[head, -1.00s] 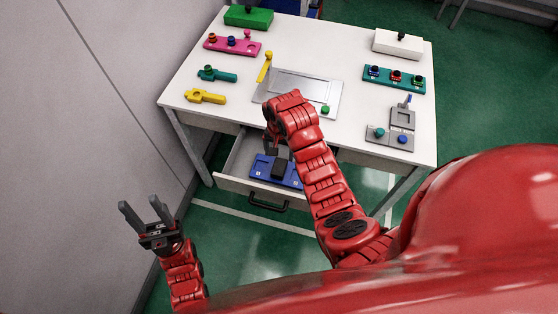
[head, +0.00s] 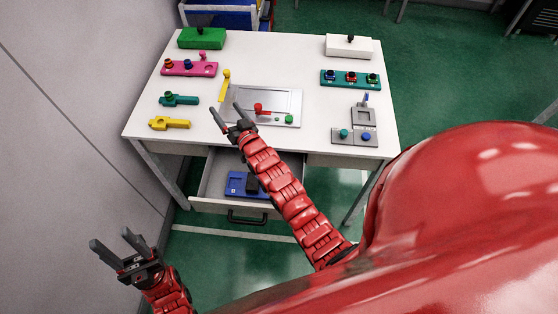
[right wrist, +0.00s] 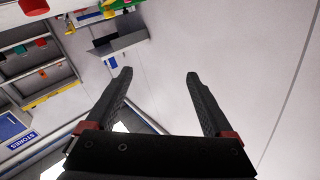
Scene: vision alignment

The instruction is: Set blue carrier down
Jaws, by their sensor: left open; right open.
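The blue carrier (head: 236,184) lies in the open drawer (head: 215,204) under the white table. A dark block (head: 251,185) stands on its right part, and my right arm passes close to its right side. My right gripper (head: 225,106) is open, above the table near the grey panel's left edge, well away from the carrier. In the right wrist view its two fingers (right wrist: 160,74) are apart with nothing between them. My left gripper (head: 109,237) is open and empty at the lower left, in front of the table.
The table holds a grey panel (head: 283,104) with a red-topped part (head: 258,108), yellow (head: 170,123) and teal (head: 179,99) tools, a pink holder (head: 189,68), a teal holder (head: 350,78), green (head: 202,38) and white (head: 348,46) boxes, and a grey fixture (head: 355,136). A wall is at left.

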